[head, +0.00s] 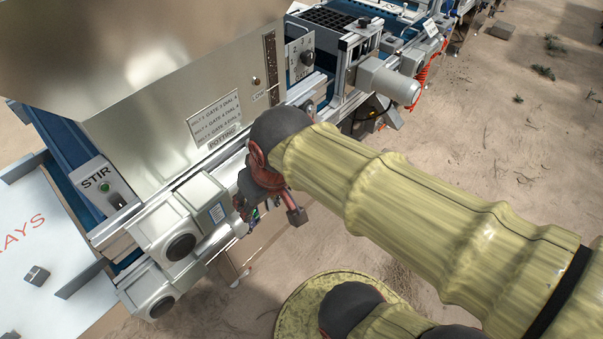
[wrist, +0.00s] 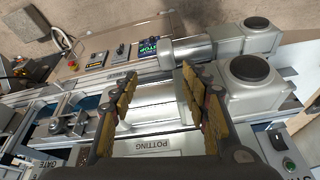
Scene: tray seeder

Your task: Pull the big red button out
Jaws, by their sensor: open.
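In the head view, my gripper (head: 272,202) hangs beside the machine's near side, right of the grey motor boxes. My arm and gripper hide part of that side there.
Two grey motor housings (head: 172,222) stick out left of my gripper. A large metal hopper (head: 150,80) rises behind. A STIR switch box (head: 105,185) stands at the left. A grey cylinder motor (head: 388,80) juts out farther right. Bare sandy ground (head: 480,130) lies to the right.

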